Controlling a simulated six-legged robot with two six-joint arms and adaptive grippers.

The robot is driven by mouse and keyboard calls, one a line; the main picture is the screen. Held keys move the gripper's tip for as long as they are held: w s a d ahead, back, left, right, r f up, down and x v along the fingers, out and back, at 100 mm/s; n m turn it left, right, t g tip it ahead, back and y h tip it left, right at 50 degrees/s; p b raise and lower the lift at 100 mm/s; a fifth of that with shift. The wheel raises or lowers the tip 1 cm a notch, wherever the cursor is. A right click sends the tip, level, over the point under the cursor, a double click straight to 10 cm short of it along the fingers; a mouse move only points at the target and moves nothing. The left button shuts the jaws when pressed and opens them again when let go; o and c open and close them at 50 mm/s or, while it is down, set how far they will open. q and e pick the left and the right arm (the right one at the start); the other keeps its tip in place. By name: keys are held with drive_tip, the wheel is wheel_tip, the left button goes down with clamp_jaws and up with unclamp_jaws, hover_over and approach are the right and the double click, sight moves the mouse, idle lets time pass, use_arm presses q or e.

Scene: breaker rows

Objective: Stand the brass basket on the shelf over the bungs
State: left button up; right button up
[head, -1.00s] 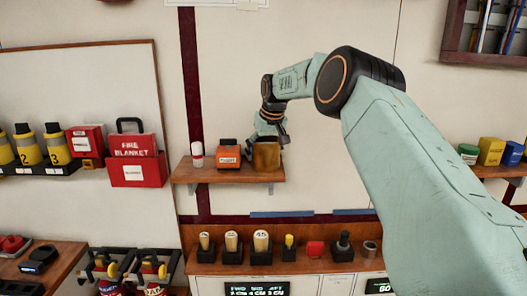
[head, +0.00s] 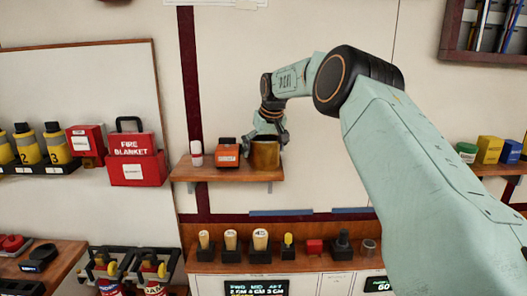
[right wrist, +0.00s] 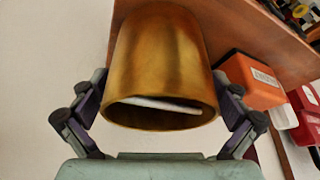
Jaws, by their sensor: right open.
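The brass basket (head: 264,156) stands upright on the right end of the small wooden shelf (head: 215,174), above the row of pale bungs (head: 231,240). In the right wrist view the basket (right wrist: 160,60) has its open mouth towards the camera, with a flat white thing inside. My right gripper (head: 270,133) is at the basket's top. In the right wrist view its fingers (right wrist: 163,92) are open, one on each side of the basket; a gap shows near the right finger, and contact at the left is unclear. My left gripper is out of view.
Below, a lower shelf (head: 300,268) carries the bungs and other small items. A red fire blanket box (head: 137,165) hangs at left.

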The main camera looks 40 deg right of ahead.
drive_tip(key=shift+r, duration=0.45)
drive_tip(key=b+v, duration=0.2)
drive_tip(key=v, duration=0.9)
drive_tip(key=shift+s+a+r, duration=0.1)
drive_tip(key=shift+s, duration=0.1)
